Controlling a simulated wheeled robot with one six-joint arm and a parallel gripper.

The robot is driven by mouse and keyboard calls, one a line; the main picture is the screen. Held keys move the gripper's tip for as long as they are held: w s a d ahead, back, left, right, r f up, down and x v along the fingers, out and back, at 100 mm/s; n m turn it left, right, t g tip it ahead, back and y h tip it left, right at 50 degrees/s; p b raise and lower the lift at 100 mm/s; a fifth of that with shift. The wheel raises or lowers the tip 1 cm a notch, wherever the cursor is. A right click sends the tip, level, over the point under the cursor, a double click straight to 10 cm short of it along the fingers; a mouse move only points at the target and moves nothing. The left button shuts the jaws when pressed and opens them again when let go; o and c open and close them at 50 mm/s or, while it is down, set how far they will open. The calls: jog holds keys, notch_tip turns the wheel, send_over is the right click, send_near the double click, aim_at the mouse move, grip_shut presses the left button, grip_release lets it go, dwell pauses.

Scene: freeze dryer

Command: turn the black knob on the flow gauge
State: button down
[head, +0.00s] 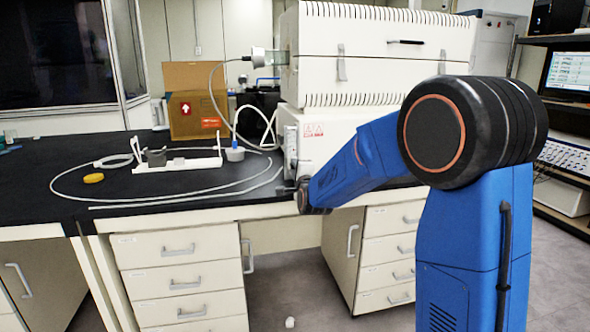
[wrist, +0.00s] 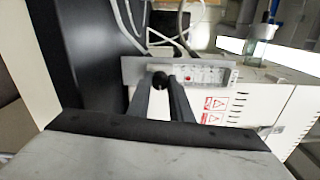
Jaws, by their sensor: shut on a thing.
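The black knob (wrist: 160,81) shows in the wrist view at the lower part of the grey gauge plate. My gripper (wrist: 161,86) has its two dark fingers on either side of the knob and is shut on it. The flow gauge (wrist: 202,72) is a grey plate with a red dot and small fittings, fixed to the white machine.
The white machine (head: 375,60) stands on the black bench (head: 50,150). A white tube (head: 65,195) loops over the bench. A white rack (head: 180,165), a yellow disc (head: 93,178) and a cardboard box (head: 190,90) are to the left. Drawers (head: 180,270) stand below.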

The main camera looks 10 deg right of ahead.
jog(key=shift+f+m, duration=0.1)
jog(key=shift+m, duration=2.1)
jog(key=c, duration=1.6)
grip_release()
jog(key=s, duration=1.7)
jog(key=shift+s, duration=0.25)
